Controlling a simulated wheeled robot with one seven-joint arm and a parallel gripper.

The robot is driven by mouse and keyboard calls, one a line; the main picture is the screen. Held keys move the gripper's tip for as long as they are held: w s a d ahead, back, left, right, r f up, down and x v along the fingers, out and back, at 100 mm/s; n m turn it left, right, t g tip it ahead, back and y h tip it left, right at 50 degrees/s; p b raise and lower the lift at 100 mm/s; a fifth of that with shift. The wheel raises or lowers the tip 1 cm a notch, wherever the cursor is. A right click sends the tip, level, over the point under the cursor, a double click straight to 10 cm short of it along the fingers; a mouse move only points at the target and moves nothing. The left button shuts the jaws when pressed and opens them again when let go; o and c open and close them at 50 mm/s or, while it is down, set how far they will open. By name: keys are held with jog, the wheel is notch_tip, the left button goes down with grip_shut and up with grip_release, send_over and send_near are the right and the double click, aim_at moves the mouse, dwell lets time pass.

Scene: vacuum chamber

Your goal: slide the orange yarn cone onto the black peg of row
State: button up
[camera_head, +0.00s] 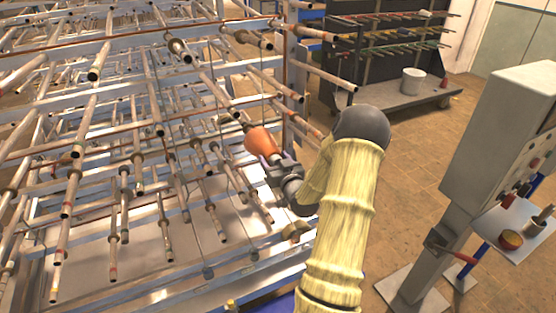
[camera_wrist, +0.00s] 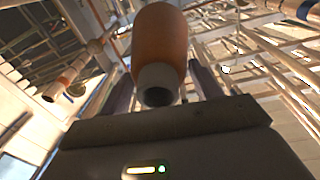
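The orange yarn cone (camera_head: 262,142) is at my gripper (camera_head: 274,160), beside the right part of the peg rack. In the wrist view the orange cone (camera_wrist: 160,45) points away from me, its pale hollow end toward the camera. The fingers of my gripper (camera_wrist: 163,88) stand on both sides of it and appear closed on it. In the head view a small dark piece (camera_head: 246,126) shows at the cone's far upper-left end, close to a rack peg (camera_head: 222,98). I cannot tell whether it is the black peg or whether the peg is inside the cone.
The metal rack (camera_head: 120,210) with many protruding pegs fills the left side, close around my gripper. A grey control cabinet (camera_head: 505,130) stands at right. A dark shelf cart (camera_head: 400,95) with a white bucket (camera_head: 412,81) stands behind. Tiled floor between them is open.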

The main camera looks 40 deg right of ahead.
aim_at(259, 141)
jog(key=shift+w+a, duration=0.1)
jog(key=shift+a, duration=0.05)
jog(key=c, duration=0.3)
jog(key=shift+d, duration=0.2)
jog(key=shift+c, duration=0.9)
jog(key=shift+w+d+f+b, duration=0.1)
jog(key=shift+w+d+b, duration=0.2)
jog(key=shift+w, duration=0.3)
jog(key=shift+a+f+b+x, duration=0.15)
jog(key=shift+b+x, duration=0.3)
jog(key=shift+x, duration=0.8)
jog(key=shift+a+f+b+x, duration=0.15)
jog(key=shift+b+x, duration=0.3)
jog(key=shift+x, duration=0.75)
jog(key=shift+w+d, duration=0.2)
jog(key=shift+w, duration=0.15)
jog(key=o, duration=1.5)
jog(key=shift+w, duration=0.15)
jog(key=shift+c, duration=0.2)
jog(key=shift+s+a, duration=0.1)
jog(key=shift+s, duration=0.1)
